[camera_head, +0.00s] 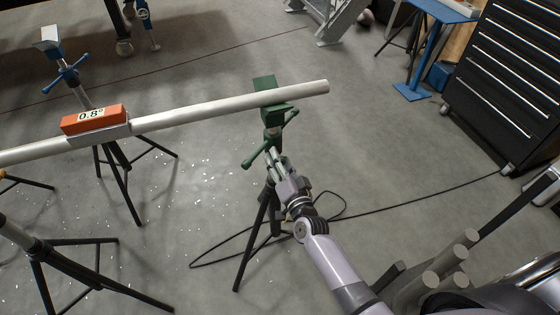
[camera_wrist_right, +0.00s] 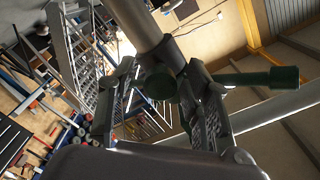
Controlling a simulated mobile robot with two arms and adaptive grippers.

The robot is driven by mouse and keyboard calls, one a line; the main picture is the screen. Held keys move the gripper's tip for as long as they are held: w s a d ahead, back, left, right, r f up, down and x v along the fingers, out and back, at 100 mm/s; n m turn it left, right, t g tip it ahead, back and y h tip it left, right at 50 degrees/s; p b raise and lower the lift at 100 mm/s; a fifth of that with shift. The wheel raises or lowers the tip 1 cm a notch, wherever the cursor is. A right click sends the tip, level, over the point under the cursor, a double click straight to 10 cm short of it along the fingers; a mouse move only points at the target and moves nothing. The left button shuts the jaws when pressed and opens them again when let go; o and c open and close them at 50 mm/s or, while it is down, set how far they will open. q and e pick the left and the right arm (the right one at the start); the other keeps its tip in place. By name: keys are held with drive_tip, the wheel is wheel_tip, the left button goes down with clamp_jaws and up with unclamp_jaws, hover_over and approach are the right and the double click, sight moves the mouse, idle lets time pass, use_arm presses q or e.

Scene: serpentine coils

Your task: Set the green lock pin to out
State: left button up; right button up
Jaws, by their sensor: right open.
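The green stand head (camera_head: 267,92) carries the right end of a long pale pipe (camera_head: 230,108). A green bar handle (camera_head: 258,152) crosses the stand's neck below it. In the right wrist view, a dark green round knob (camera_wrist_right: 160,85) lies between the two fingers; it looks like the lock pin, but its in or out position cannot be told. A green bar (camera_wrist_right: 262,77) with a knobbed end reaches right behind the right finger. My right gripper (camera_head: 279,170) is at the stand's neck, open, its fingers either side of the knob. Contact cannot be told. My left gripper is out of view.
The green stand's dark tripod legs (camera_head: 253,235) spread close to my right arm. A black cable (camera_head: 410,205) loops on the floor around them. An orange level (camera_head: 94,119) marked 0.8° sits on the pipe. A blue-topped stand (camera_head: 68,72) is behind. Black drawers (camera_head: 505,85) stand at right.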

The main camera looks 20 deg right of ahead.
clamp_jaws()
idle(0.7)
